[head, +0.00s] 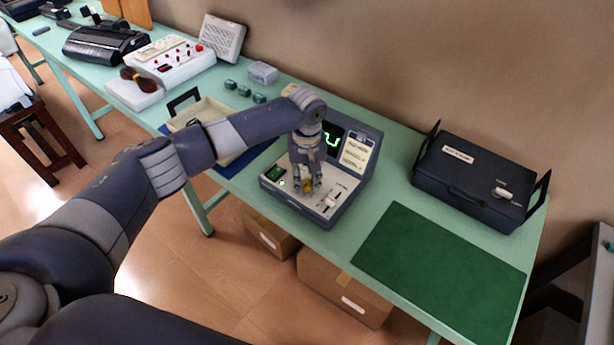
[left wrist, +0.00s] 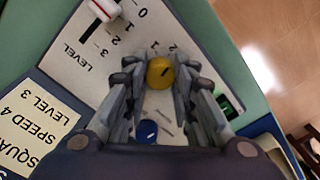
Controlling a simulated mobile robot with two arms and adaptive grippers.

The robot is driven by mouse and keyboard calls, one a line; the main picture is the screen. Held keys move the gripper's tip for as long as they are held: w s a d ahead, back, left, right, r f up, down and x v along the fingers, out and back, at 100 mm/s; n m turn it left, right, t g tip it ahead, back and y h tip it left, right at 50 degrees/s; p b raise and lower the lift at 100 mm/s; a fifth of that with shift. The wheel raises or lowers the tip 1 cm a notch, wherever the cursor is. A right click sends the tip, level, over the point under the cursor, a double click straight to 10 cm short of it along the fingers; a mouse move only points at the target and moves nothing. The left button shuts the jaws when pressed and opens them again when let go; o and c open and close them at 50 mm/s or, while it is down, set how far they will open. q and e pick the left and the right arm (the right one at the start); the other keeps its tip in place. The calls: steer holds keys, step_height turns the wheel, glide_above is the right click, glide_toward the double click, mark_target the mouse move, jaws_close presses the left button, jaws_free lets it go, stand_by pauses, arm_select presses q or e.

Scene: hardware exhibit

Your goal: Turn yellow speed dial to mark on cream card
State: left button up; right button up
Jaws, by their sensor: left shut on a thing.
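The yellow speed dial (left wrist: 160,73) sits on the light panel of a grey console (head: 340,205). My left gripper (left wrist: 160,78) points down at the panel, shut on the dial, with a finger on each side. The head view also shows this gripper (head: 306,186), mostly covering the dial. A dark pointer line shows on the dial; numerals beside it are small, and its exact setting is unclear. The cream card (left wrist: 45,120) reads "SPEED 4" and "LEVEL 3", with its first line cut off. It also stands beside the screen in the head view (head: 355,153). My right gripper is not in view.
A blue knob (left wrist: 147,131) and a level slider with a red and white cap (left wrist: 105,10) sit near the dial. A black case (head: 475,180) and green mat (head: 440,270) lie to the right. A cream tray (head: 231,120) stands left of the console.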

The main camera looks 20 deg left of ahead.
arm_select(q)
steer(key=m+p, duration=0.2)
steer(key=m, duration=0.1)
steer(key=shift+r+p, duration=0.2)
steer(key=shift+p, duration=0.2)
steer(key=m+p, duration=0.2)
steer(key=m, duration=0.1)
steer(key=shift+f+m, duration=0.1)
steer(key=shift+m, duration=0.3)
steer(key=m+p, duration=0.1)
steer(key=m, duration=0.2)
steer(key=shift+m, duration=0.3)
steer(key=shift+f+m+p, duration=0.1)
steer(key=shift+m+p, duration=0.35)
steer(key=shift+m, duration=1.75)
steer(key=o, duration=1.1)
